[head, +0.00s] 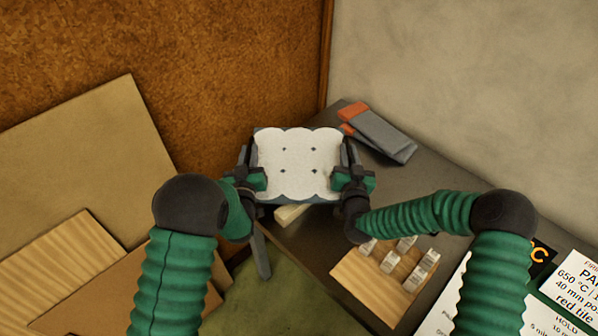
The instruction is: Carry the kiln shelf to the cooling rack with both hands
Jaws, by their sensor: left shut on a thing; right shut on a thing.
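The kiln shelf (298,164) is a pale, white-topped slab with wavy edges and a few small dark marks. It is in the middle of the head view, held between my two grippers above the dark tabletop's left corner. My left gripper (256,180) is shut on its left side. My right gripper (342,180) is shut on its right side. The shelf looks about level. I cannot identify a cooling rack with certainty; dark frame-like parts show at both sides of the shelf, partly hidden by it and the grippers.
A grey and orange item (378,135) lies on the dark table (420,185) behind right. A wooden block (385,280) with several pale pieces stands in front, beside printed sheets (575,290). Boards (90,150) lean at left against a brown wall. A pale bar lies under the shelf.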

